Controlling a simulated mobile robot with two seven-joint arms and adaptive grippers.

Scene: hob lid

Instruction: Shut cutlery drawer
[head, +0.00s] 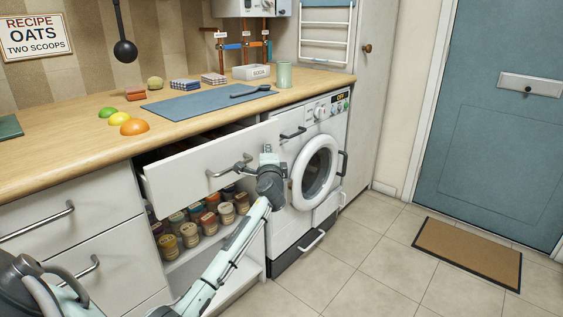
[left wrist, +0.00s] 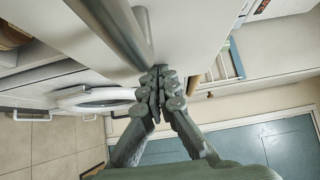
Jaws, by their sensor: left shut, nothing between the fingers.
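The cutlery drawer (head: 190,180) stands pulled out under the worktop, with a dark gap behind its plain white front. Its grey bar handle (head: 228,167) runs across the front. My left gripper (head: 267,160) is at the right part of the drawer front, by the handle's right end. In the left wrist view my fingers (left wrist: 160,88) are shut together with nothing between them. There the handle (left wrist: 112,30) runs beside the fingertips along the white drawer front (left wrist: 190,25). I cannot tell whether the fingertips touch the front. My right gripper is not in view.
An open shelf with several jars (head: 190,235) lies below the drawer. A washing machine (head: 312,170) stands to the right. The wooden worktop (head: 60,160) holds coloured halves, a blue mat (head: 205,103) and a green cup (head: 284,75). The tiled floor at right is clear apart from a doormat (head: 470,250).

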